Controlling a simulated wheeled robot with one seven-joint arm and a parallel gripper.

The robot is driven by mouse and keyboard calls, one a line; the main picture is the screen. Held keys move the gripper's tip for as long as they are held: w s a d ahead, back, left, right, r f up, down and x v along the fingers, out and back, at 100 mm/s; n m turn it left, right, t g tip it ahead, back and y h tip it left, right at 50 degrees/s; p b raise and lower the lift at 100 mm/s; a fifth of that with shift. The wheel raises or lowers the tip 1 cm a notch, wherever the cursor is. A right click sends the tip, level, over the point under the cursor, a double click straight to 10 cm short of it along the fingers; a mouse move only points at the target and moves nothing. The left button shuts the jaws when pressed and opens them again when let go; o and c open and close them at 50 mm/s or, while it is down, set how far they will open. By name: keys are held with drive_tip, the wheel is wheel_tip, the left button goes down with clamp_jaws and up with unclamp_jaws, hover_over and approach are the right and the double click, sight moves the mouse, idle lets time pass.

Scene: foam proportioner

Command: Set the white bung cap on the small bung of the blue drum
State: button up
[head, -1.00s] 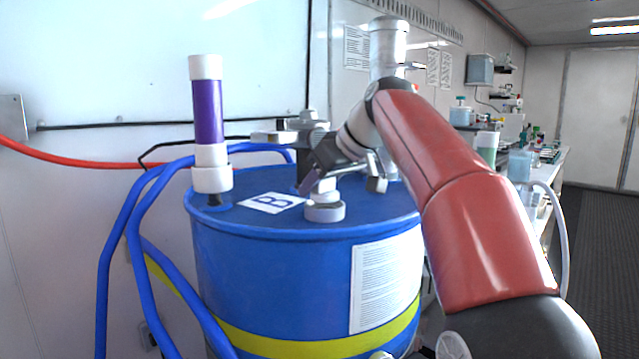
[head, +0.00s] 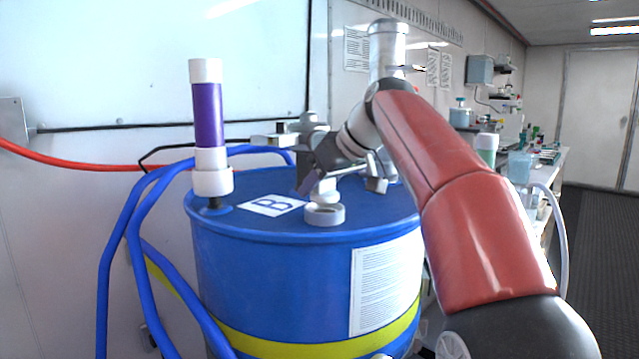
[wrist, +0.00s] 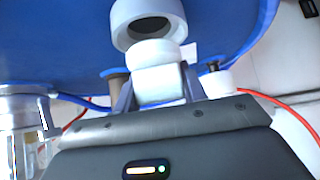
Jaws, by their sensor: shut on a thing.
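The blue drum (head: 270,265) stands upright in front of me. A white ring with a dark opening (head: 324,215), which looks like the small bung, sits on its top near the front. It also shows at the top of the wrist view (wrist: 124,14). My gripper (head: 322,180) is over the drum top, just above and behind this ring. It is shut on the white bung cap (wrist: 158,84), which sits between the fingers. In the wrist view the cap overlaps the ring's near rim; I cannot tell if they touch. In the head view my gripper partly hides the cap.
A purple and white upright tube (head: 208,115) stands on the drum's left edge. Blue hoses (head: 118,250) run down the left side. A metal cylinder (head: 388,45) rises behind my arm. A bench (head: 545,180) with labware stands at the right.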

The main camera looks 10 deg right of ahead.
sight(328, 181)
drive_tip(key=shift+f+b, duration=0.7)
drive_tip(key=shift+f, duration=0.1)
drive_tip(key=shift+r, duration=0.25)
drive_tip(key=shift+r+p, duration=0.6)
drive_tip(key=shift+p, duration=0.1)
drive_tip(key=shift+f+b, duration=0.7)
drive_tip(key=shift+f, duration=0.1)
idle(0.7)
drive_tip(key=o, duration=0.7)
drive_tip(key=shift+p+v, duration=0.7)
drive_tip(key=shift+v, duration=4.75)
